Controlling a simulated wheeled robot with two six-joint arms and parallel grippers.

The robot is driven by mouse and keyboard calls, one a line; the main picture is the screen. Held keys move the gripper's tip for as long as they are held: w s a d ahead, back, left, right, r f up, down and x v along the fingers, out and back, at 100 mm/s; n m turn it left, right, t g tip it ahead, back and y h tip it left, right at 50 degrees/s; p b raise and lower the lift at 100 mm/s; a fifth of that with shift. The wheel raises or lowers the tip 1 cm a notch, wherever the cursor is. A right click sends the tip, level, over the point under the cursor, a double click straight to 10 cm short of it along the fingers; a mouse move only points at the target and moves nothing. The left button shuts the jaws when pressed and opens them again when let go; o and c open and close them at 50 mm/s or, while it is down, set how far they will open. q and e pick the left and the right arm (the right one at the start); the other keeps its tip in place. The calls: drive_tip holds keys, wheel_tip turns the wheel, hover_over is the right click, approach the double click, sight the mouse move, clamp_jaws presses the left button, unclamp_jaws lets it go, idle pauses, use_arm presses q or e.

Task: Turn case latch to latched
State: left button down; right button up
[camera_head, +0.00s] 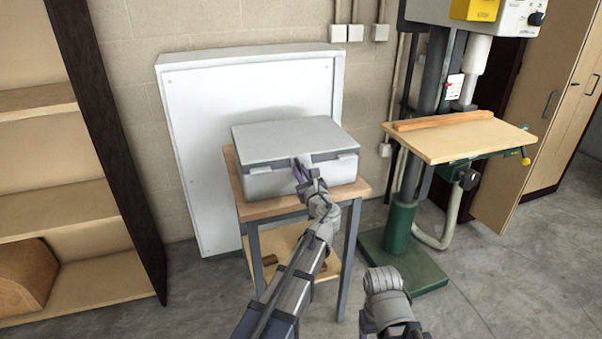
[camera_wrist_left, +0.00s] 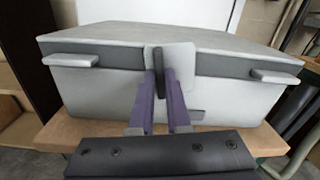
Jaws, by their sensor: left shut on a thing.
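A grey case (camera_head: 295,140) with its lid down sits on a small wooden-topped stand (camera_head: 258,209). Its front also fills the left wrist view (camera_wrist_left: 100,105). The case latch (camera_wrist_left: 158,72) is a dark upright piece in front of a light plate (camera_wrist_left: 184,58) at the middle of the case front. My left gripper (camera_head: 300,172) reaches the front of the case. In the left wrist view its purple fingers (camera_wrist_left: 163,78) are closed on the latch, hiding part of it. My right arm shows at the bottom of the head view, but its gripper fingers are not visible.
A white panel (camera_head: 250,85) leans on the wall behind the stand. A drill press with a wooden table (camera_head: 460,138) stands at right. Wooden shelves (camera_head: 60,205) stand at left. Two light tabs, left (camera_wrist_left: 70,60) and right (camera_wrist_left: 275,77), project from the case front.

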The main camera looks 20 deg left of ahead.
use_arm(q)
drive_tip(key=shift+f+n, duration=0.1)
drive_tip(key=shift+n, duration=0.2)
drive_tip(key=n, duration=0.2)
drive_tip(key=shift+d+f+n+b, duration=0.1)
drive_tip(key=shift+f+n+b, duration=0.2)
drive_tip(key=shift+n+b, duration=0.1)
drive_tip(key=n, duration=0.4)
drive_tip(key=shift+w+d+f+n+b, duration=0.2)
drive_tip(key=shift+d+f+n+b, duration=0.1)
drive_tip(key=shift+f+b, duration=0.1)
drive_tip(key=n, duration=0.3)
drive_tip(key=shift+w+d+f, duration=0.15)
drive_tip(key=shift+w+d, duration=0.05)
drive_tip(key=shift+d, duration=0.05)
drive_tip(key=shift+w+d+f+n, duration=0.1)
drive_tip(key=shift+d+n, duration=0.1)
drive_tip(key=shift+n, duration=1)
drive_tip(key=shift+w+d+n, duration=0.1)
drive_tip(key=shift+d+n, duration=0.1)
drive_tip(key=shift+n, duration=1)
drive_tip(key=c, duration=0.9)
unclamp_jaws()
